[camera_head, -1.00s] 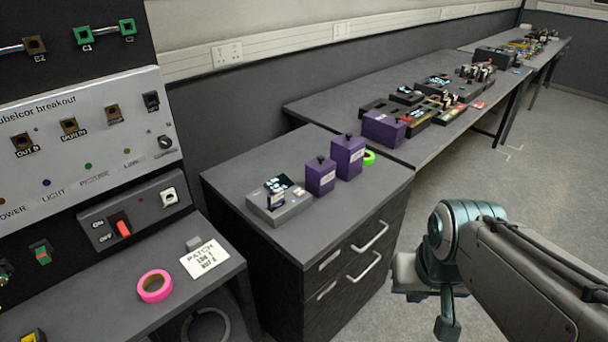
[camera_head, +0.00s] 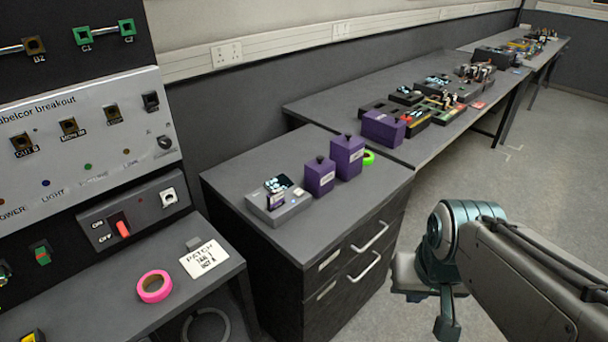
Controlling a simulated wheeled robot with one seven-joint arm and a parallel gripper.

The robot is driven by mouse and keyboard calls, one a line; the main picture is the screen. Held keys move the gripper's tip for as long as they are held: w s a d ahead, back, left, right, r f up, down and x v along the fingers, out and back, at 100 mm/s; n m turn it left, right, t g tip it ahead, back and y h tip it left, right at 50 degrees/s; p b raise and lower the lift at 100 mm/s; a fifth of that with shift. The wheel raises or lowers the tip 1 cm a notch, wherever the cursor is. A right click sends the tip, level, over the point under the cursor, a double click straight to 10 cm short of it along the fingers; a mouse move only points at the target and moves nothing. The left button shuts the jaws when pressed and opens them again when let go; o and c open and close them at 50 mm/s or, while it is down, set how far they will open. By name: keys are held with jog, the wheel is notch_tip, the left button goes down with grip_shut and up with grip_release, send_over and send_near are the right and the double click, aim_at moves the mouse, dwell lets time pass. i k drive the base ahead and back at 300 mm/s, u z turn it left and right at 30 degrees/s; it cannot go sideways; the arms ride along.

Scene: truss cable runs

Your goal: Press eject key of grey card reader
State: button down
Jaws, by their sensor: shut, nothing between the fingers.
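A grey card reader (camera_head: 290,211) lies flat on the dark top of the drawer cabinet, near its left side. Its upper face carries a dark panel with pale marks and a small light card-like piece. Small pale and bluish key-like spots show at its right, but I cannot tell which is the eject key. My arm reaches in from the lower right. My gripper (camera_head: 447,328) appears low at the arm's end, shut and empty, over the floor right of the cabinet and well apart from the reader.
A pink tape roll (camera_head: 154,286) and a label card (camera_head: 205,259) lie on the left bench. The cabinet top in front of the reader is clear.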

aim_at(298, 193)
jog(key=z, duration=0.5)
jog(key=k, duration=0.6)
jog(key=z, duration=0.65)
jog(key=i, duration=1.2)
jog(key=u, duration=1.3)
jog(key=i, duration=0.95)
jog(key=u, duration=0.95)
